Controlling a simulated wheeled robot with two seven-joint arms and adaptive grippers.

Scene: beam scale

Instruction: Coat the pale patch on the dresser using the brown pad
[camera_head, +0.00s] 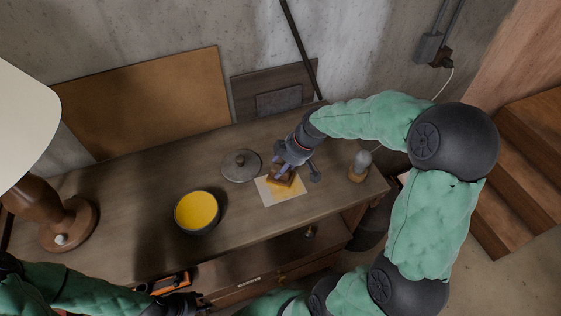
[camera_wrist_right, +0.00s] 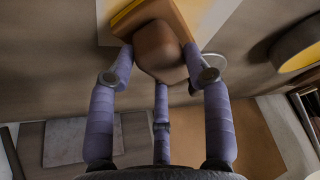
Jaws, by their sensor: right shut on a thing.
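The pale patch (camera_head: 268,200) lies on the dresser top (camera_head: 130,190) near its front edge, with yellow over part of it. My right gripper (camera_head: 282,168) is shut on the brown pad (camera_head: 284,178), over the upper part of the patch. In the right wrist view the fingers hold the pad's rounded brown grip (camera_wrist_right: 160,50), and a yellow band shows at the pad's edge. Whether the pad touches the patch is hard to tell. A dark bowl of yellow paint (camera_head: 197,211) stands to the left. My left gripper (camera_head: 185,302) is low at the bottom edge, its fingers unclear.
A round grey lid (camera_head: 240,166) lies left of my right gripper. A small grey-topped wooden object (camera_head: 359,166) stands near the right end. A lamp (camera_head: 60,222) stands at the left. An open drawer (camera_head: 265,258) juts out below the top. Boards lean on the wall.

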